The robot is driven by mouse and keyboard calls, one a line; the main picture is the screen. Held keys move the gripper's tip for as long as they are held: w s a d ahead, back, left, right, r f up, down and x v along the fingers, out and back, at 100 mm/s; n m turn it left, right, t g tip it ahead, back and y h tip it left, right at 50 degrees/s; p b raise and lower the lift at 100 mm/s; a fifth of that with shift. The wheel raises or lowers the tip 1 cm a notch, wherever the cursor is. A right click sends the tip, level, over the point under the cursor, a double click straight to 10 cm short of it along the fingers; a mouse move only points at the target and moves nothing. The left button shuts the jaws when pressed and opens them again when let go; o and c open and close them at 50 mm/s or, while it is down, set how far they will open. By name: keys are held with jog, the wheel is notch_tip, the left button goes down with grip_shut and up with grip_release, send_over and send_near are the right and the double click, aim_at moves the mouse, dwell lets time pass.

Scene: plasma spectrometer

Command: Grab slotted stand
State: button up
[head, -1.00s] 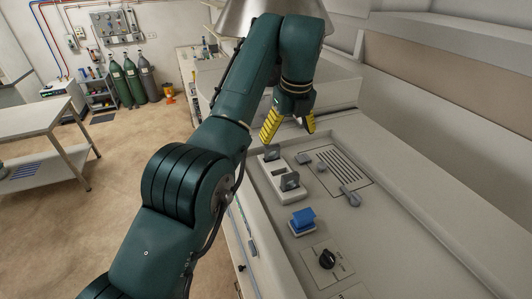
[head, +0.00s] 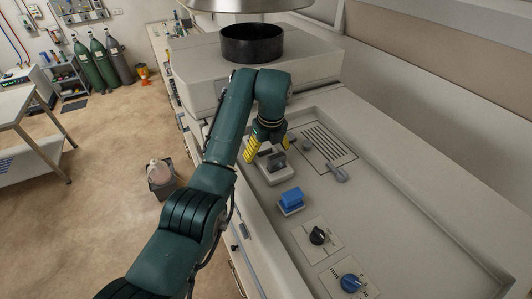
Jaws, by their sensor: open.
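A pale slotted stand (head: 278,179) sits on the bench panel, with dark grey upright plates (head: 277,161) in it. My gripper (head: 267,148) points down over the far part of the stand. Its yellow fingers are spread apart, with nothing seen held between them. The gripper and its fingers partly hide the far end of the stand. I cannot tell whether the fingers touch it.
A blue block on a pale base (head: 291,200) sits nearer on the panel. A black knob (head: 318,236) and a blue knob (head: 351,283) lie nearer still. A vented plate (head: 328,146) with a grey handle (head: 340,174) is to the right. A black round collar (head: 252,43) stands behind.

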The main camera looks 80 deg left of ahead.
jog(key=shift+s+a+f, duration=0.1)
jog(key=shift+a+f, duration=0.15)
jog(key=shift+f, duration=0.45)
jog(key=c, duration=1.2)
jog(key=shift+o, duration=0.2)
jog(key=shift+r, duration=0.15)
